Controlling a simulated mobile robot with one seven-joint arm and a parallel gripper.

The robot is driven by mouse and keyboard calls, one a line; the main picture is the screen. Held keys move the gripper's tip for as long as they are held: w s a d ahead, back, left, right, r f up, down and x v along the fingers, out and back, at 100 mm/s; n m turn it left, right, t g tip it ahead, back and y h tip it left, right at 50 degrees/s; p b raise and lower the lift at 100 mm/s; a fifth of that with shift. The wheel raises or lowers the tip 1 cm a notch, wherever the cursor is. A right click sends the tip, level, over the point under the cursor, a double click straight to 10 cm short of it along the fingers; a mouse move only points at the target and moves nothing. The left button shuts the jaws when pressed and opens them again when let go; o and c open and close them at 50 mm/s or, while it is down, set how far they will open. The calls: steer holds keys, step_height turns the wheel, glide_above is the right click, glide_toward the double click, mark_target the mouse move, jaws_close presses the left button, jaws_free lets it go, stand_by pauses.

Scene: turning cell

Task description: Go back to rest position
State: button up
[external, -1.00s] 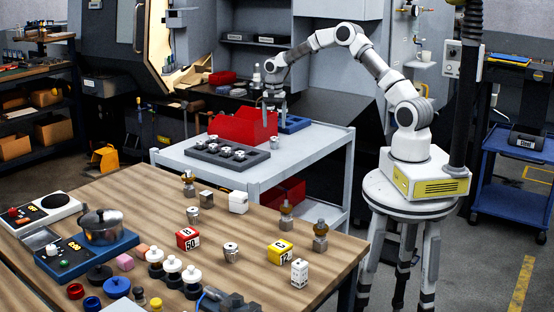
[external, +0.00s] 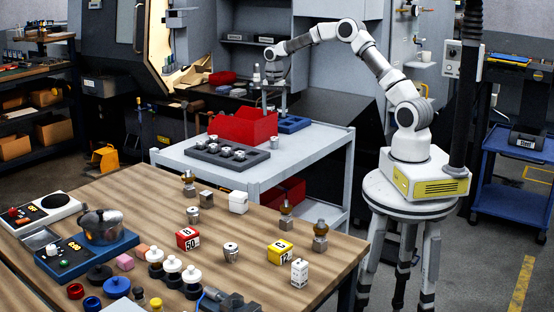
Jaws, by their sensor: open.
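My gripper (external: 274,104) is open, its fingers pointing down above the cart at the red bin and the blue tray. Nothing shows between its fingers. My arm arches from its white base on the round stool to the left over the cart. The red bin (external: 240,128) stands on the grey cart (external: 290,162), just left of and below my gripper. The blue tray (external: 294,124) lies behind the bin to the right. A small metal part (external: 274,142) stands on the cart in front of the bin's right end.
A dark grey tray (external: 213,155) with several metal parts lies on the cart's front left. A wooden table (external: 150,195) with weights, scales and blocks fills the foreground. The lathe (external: 118,45) stands behind. A blue cart (external: 510,190) is at the right.

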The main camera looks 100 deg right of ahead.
steer(key=w+a+r+n, duration=0.2)
steer(key=a+r+n, duration=0.1)
steer(key=a, duration=0.4)
steer(key=w+a+r+n+h, duration=0.1)
steer(key=a+r+n, duration=0.25)
steer(key=a, duration=0.25)
steer(key=w+a+r+n, duration=0.2)
steer(key=a+r, duration=0.2)
steer(key=a, duration=0.3)
steer(key=s+a+r+n+t, duration=0.1)
steer(key=s+a+r+n, duration=0.2)
steer(key=a, duration=0.5)
steer(key=s+a+r+n+t, duration=0.1)
steer(key=s+a+n, duration=0.1)
steer(key=a+n, duration=0.35)
steer(key=s+a+n+t, duration=0.1)
steer(key=s+a+n, duration=0.1)
steer(key=s+a, duration=0.3)
steer(key=s+a+r+n+t+y, duration=0.1)
steer(key=s+a+n+t, duration=0.1)
steer(key=s+a, duration=0.4)
steer(key=s+n, duration=0.1)
steer(key=s, duration=0.3)
steer(key=shift+s+a+r, duration=0.15)
steer(key=shift+s+r, duration=0.1)
steer(key=shift+s, duration=0.1)
steer(key=shift+s+f+t, duration=0.1)
steer(key=shift+s+t, duration=0.1)
steer(key=shift+t, duration=0.1)
steer(key=shift+c, duration=1.1)
